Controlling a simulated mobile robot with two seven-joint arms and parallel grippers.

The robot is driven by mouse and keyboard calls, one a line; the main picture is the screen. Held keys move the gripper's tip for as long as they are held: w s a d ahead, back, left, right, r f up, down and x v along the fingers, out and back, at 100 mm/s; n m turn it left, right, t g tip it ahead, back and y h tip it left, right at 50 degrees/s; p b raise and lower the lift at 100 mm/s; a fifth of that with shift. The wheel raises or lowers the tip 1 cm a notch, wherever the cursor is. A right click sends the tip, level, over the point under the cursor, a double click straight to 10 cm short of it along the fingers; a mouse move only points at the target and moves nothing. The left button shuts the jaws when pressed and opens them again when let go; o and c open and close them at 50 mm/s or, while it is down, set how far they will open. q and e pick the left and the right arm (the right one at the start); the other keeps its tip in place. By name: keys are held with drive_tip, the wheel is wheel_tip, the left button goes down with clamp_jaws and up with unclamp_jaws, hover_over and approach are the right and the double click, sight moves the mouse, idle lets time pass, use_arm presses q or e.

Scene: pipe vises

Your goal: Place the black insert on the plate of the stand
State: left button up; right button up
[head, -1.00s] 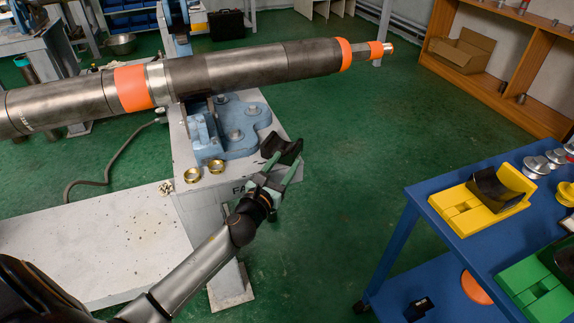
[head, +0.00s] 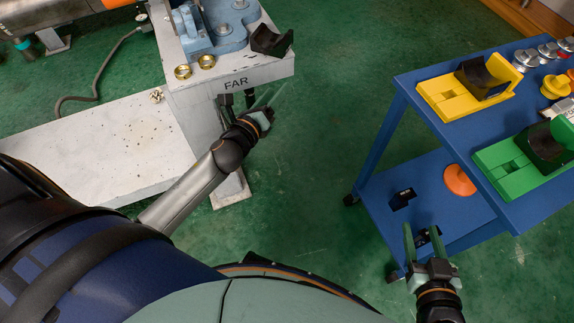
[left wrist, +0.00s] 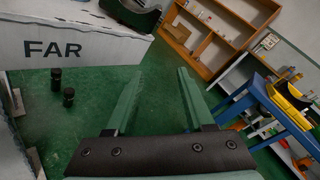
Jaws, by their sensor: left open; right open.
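A black curved insert (head: 272,40) rests at the front right corner of the plate (head: 262,68) of the stand marked FAR, beside the blue vise base. It also shows at the top of the left wrist view (left wrist: 132,12). My left gripper (head: 268,101) is open and empty, in front of and below the plate edge, apart from the insert. Its two spread fingers show in the left wrist view (left wrist: 155,82) with nothing between them. My right gripper (head: 422,234) is open and empty near the blue cart.
Two brass rings (head: 195,68) lie left of the insert, near the plate's front edge. The blue cart (head: 400,85) at right carries a yellow holder (head: 440,97) and a green holder (head: 500,165), each with a black insert. Green floor is clear between stand and cart.

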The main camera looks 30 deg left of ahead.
use_arm(q)
drive_tip(key=s+d+f+n+g+h, duration=0.1)
drive_tip(key=s+d+n, duration=0.5)
drive_tip(key=n, duration=0.6)
drive_tip(key=s+d+f+n+g+h, duration=0.2)
drive_tip(key=s+d+f+n+g, duration=0.1)
drive_tip(key=s+n, duration=0.7)
drive_tip(key=d+f+n, duration=0.1)
drive_tip(key=d+n, duration=0.1)
drive_tip(key=n, duration=0.1)
drive_tip(key=shift+s+d+h, duration=0.3)
drive_tip(key=shift+s+d, duration=0.1)
drive_tip(key=s+a+r+n+g+y+p, duration=0.1)
drive_tip(key=s+r+p, duration=0.5)
drive_tip(key=p, duration=1.4)
drive_tip(key=shift+a+r+n+g+p, duration=0.3)
drive_tip(key=shift+a+r+g, duration=0.3)
drive_tip(key=shift+r+g, duration=0.4)
use_arm(e)
drive_tip(key=s+d+r+m+g+h, duration=0.1)
drive_tip(key=s+d+r+g, duration=0.1)
drive_tip(key=s+r, duration=0.4)
drive_tip(key=shift+s+r+g, duration=0.15)
drive_tip(key=shift+r+g, duration=0.45)
drive_tip(key=shift+r, duration=0.3)
use_arm(q)
drive_tip(key=shift+f, duration=0.1)
use_arm(e)
drive_tip(key=shift+d, duration=0.1)
